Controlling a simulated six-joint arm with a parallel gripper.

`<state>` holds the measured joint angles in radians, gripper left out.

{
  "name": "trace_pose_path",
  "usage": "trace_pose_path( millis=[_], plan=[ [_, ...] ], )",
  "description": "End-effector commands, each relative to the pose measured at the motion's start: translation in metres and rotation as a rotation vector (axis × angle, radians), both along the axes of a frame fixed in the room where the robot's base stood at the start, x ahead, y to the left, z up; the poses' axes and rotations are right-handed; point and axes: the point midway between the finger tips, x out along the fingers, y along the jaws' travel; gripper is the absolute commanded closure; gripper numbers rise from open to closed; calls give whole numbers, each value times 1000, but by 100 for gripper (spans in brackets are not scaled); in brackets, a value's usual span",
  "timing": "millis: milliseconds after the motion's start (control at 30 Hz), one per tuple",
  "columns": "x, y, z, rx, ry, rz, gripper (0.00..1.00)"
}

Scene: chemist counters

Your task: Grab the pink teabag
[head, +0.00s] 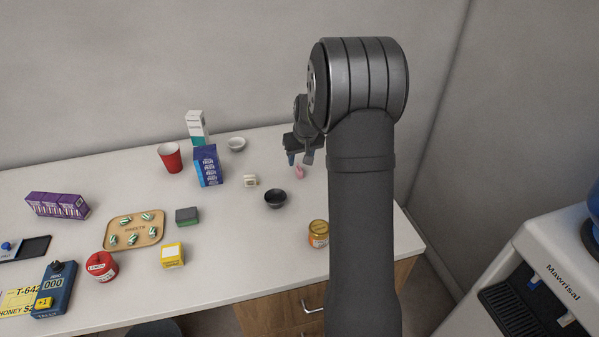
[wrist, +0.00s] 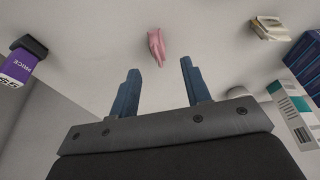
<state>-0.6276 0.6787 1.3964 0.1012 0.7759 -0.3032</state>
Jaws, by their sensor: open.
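The fingers do not touch the teabag. My arm covers part of the counter in the head view.
A blue carton (head: 207,166), white carton (head: 196,128), red cup (head: 170,158) and white bowl (head: 236,144) stand farther left. An orange jar (head: 318,234) is nearer the front edge.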

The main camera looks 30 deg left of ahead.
Motion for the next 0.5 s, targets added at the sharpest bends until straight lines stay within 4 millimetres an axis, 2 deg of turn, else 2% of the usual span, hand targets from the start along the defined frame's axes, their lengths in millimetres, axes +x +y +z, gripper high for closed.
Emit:
trace_pose_path(
  millis=[233,467,500],
  plan=[
    [8,7,-34,-2,3,0,56],
    [9,8,-36,-1,1,0,56],
    [9,8,-36,-1,1,0,62]
  ],
)
